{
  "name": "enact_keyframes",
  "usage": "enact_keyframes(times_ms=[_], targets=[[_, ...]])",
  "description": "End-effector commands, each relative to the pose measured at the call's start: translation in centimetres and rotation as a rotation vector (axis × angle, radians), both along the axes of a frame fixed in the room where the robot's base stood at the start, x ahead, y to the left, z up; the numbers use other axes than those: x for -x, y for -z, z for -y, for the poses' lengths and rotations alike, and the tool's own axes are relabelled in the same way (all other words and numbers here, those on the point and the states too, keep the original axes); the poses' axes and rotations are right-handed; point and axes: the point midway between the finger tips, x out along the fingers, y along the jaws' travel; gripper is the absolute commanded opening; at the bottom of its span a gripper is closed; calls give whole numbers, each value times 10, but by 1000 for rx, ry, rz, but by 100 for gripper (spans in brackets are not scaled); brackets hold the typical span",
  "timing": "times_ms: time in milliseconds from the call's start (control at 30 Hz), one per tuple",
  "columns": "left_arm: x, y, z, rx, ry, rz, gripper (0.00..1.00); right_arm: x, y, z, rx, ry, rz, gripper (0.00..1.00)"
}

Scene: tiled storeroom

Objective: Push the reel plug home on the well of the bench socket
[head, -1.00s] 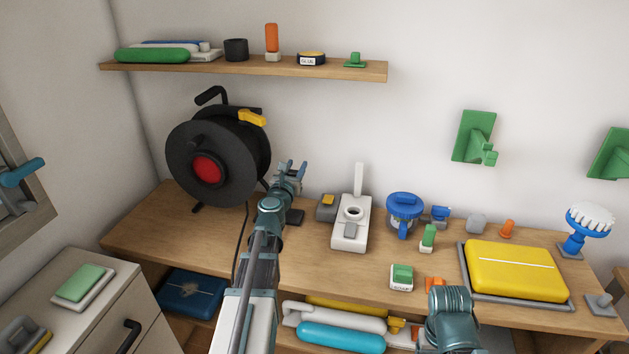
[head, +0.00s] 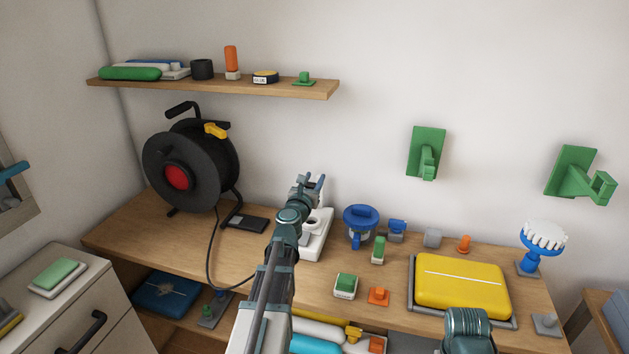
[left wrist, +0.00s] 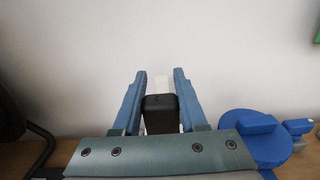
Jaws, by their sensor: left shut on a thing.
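In the left wrist view my left gripper (left wrist: 155,90) is shut on the black reel plug (left wrist: 160,113), which sits between its blue fingers. In the head view the left gripper (head: 310,184) is over the back of the white bench socket (head: 319,240). My arm covers the socket's left side, and only part of its round well shows. The plug is hidden in the head view, so I cannot tell its height over the well. My right gripper is out of view.
The black cable reel (head: 190,165) stands at the back left, its cord (head: 210,255) looping down behind my arm. A yellow case (head: 462,285) lies farther right. A shelf (head: 215,84) hangs above.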

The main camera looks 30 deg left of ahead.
Motion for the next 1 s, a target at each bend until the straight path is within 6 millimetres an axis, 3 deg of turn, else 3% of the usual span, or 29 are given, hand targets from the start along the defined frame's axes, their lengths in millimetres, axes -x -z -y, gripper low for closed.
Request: enact_keyframes(times_ms=[367,1000], targets=[[0,6,0,0,0,0,0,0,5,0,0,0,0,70],[0,56,0,0,0,0,0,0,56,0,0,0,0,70]])
